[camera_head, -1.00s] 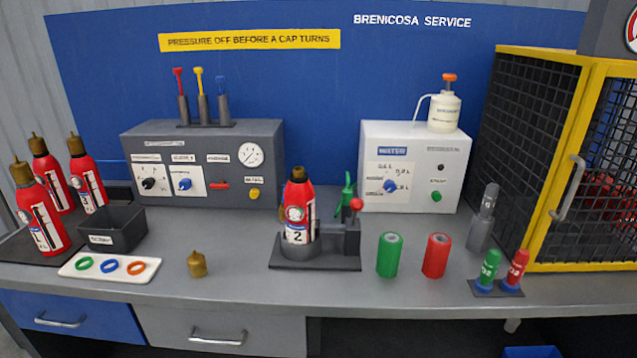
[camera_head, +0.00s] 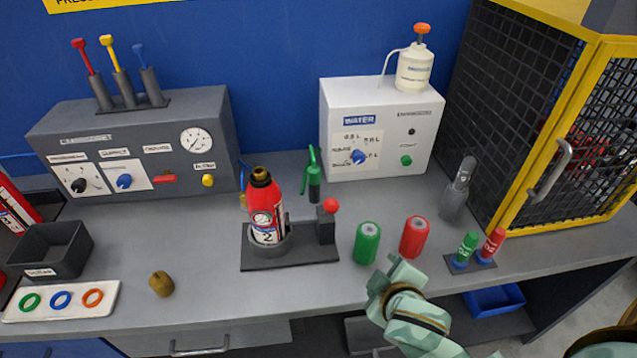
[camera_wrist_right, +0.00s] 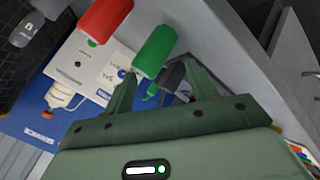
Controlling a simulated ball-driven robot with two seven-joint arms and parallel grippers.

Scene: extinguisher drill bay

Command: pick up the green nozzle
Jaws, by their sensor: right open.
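The green nozzle (camera_head: 313,180), a slim upright piece with a bent top and a darker lower part, stands behind the extinguisher stand in the head view. In the right wrist view a small part of green (camera_wrist_right: 151,91), which seems to be it, shows past the green cylinder. My right gripper (camera_head: 384,279) is at the counter's front side, before the green cylinder (camera_head: 367,243) and well short of the nozzle. In the wrist view its jaws (camera_wrist_right: 160,70) are apart, with nothing held between them. My left gripper is out of view.
A red extinguisher (camera_head: 263,211) sits in a dark stand (camera_head: 290,253) with a red ball knob, left of the gripper. The white water unit (camera_head: 380,128) is behind.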

